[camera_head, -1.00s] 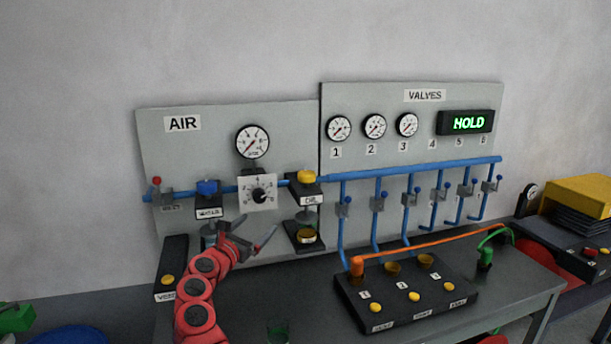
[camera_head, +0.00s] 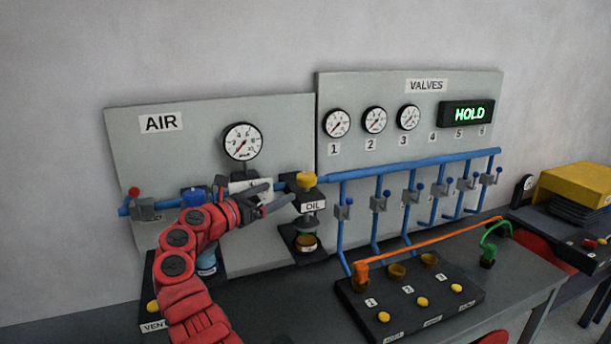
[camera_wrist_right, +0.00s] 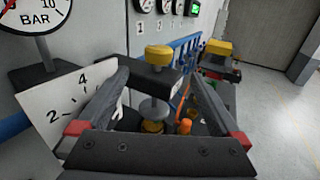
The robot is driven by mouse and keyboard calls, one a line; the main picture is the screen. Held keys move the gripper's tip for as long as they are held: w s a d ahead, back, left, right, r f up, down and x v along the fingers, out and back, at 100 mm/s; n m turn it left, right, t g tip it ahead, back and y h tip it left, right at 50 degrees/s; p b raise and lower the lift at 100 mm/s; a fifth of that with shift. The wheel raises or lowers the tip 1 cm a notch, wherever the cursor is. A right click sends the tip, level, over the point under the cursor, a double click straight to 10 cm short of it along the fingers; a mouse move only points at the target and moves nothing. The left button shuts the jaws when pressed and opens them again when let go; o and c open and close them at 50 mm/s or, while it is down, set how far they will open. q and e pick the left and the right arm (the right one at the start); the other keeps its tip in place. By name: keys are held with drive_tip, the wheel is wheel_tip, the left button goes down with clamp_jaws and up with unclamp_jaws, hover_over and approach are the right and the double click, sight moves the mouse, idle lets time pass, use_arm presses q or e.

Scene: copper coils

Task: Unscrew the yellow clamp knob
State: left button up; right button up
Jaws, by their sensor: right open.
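The yellow clamp knob (camera_head: 306,181) sits on top of the dark block of the OIL unit, at the right end of the AIR panel. It also shows in the right wrist view (camera_wrist_right: 159,53), above and beyond the fingers. My right gripper (camera_head: 281,194) is open and empty, just left of the OIL unit, with its fingers pointing at it. In the right wrist view the two fingers (camera_wrist_right: 158,78) are spread wide, with the dark block and knob framed between them. A gap appears to remain between fingertips and knob. My left gripper is not in view.
A round gauge (camera_head: 242,141) and a white dial plate (camera_wrist_right: 75,110) stand left of the gripper. Blue pipes (camera_head: 415,165) run along the VALVES panel. A black box (camera_head: 410,300) with yellow buttons and an orange hose (camera_head: 430,241) is on the bench at right.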

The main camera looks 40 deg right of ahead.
sight(307, 178)
drive_tip(key=p+x, duration=0.2)
drive_tip(key=x, duration=1.1)
drive_tip(key=shift+w+f, duration=0.15)
drive_tip(key=shift+w, duration=0.05)
